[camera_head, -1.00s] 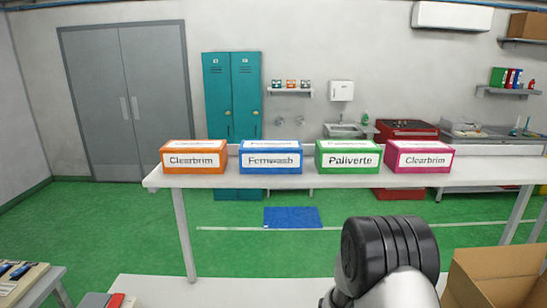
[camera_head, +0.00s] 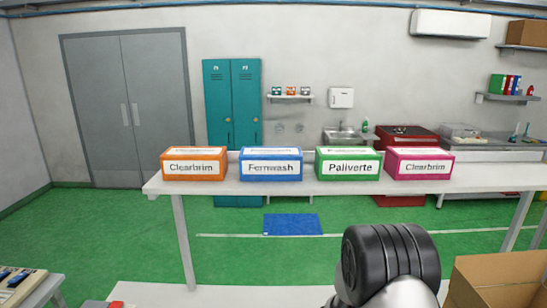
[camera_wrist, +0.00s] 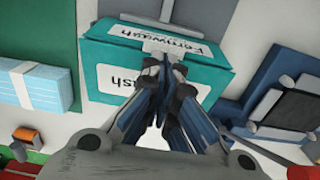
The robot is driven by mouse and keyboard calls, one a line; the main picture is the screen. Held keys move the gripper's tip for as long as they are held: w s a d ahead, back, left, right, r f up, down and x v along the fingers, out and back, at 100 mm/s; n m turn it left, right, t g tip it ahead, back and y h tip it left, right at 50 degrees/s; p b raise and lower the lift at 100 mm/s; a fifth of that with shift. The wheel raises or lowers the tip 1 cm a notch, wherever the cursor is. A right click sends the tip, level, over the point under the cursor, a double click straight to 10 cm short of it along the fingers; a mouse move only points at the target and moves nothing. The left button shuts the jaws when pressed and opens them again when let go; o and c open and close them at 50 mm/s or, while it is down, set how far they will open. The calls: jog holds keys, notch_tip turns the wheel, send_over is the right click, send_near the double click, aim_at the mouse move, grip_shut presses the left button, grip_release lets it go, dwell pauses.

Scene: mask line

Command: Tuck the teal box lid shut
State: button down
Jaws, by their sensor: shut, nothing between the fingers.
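The teal box (camera_wrist: 210,72) shows only in the wrist view, at the upper middle. It has a white "Fernwash" label on its top face and another label, partly hidden, on the face towards me. My gripper (camera_wrist: 166,70) is shut and empty, with its fingertips at the box's near top edge, over a pale patch in the middle. I cannot tell whether the tips touch the box. The fingers hide part of the front face and the lid's edge, so how far the lid is closed is unclear. The head view shows neither the box nor my gripper.
A stack of pale blue masks (camera_wrist: 35,82) lies left of the box, and a dark blue-framed object (camera_wrist: 285,105) lies right. In the head view, orange, blue, green and pink boxes line a white table (camera_head: 330,187). A cardboard box (camera_head: 500,280) stands at lower right.

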jog(key=shift+f, duration=0.15)
jog(key=shift+f+b, duration=0.75)
jog(key=shift+f, duration=0.1)
jog(key=shift+r, duration=0.1)
notch_tip(320, 180, up, 8)
jog(key=p, duration=0.5)
